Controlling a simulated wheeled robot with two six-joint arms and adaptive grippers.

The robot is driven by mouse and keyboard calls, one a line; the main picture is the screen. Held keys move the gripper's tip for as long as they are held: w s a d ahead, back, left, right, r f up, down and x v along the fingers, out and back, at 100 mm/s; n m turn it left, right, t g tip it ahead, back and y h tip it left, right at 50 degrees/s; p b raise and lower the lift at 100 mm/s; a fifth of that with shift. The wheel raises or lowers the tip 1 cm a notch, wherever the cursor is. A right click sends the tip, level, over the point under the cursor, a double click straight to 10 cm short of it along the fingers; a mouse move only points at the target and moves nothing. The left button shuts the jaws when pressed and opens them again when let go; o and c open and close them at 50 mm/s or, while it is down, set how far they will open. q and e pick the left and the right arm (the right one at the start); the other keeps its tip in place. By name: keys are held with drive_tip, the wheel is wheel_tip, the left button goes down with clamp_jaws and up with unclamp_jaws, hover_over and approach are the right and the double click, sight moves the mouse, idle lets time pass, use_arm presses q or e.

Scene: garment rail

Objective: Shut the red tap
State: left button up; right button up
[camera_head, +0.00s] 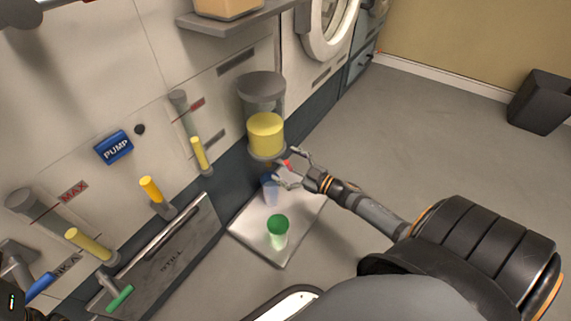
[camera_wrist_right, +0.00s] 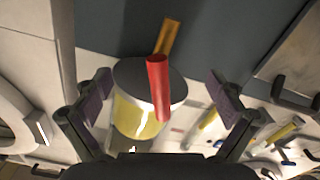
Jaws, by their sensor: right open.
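The red tap (camera_wrist_right: 158,88) is a red handle in the right wrist view, beside a brass spout (camera_wrist_right: 168,38) under the clear tank with yellow liquid (camera_wrist_right: 138,118). In the head view only a bit of the red tap (camera_head: 287,163) shows below the tank (camera_head: 266,133), next to my gripper. My right gripper (camera_head: 287,174) is open. In its wrist view the two fingers (camera_wrist_right: 158,78) stand apart on either side of the red handle, and no contact is visible. No left gripper fingers can be seen.
A bluish clear cup (camera_head: 270,191) and a green-topped cup (camera_head: 278,231) stand on a pale tray (camera_head: 255,242) below the tank. The floor at right is open before a dark bin (camera_head: 540,103).

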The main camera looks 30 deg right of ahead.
drive_tip(key=v, duration=1.2)
drive_tip(key=shift+f, duration=0.1)
drive_tip(key=shift+c, duration=0.2)
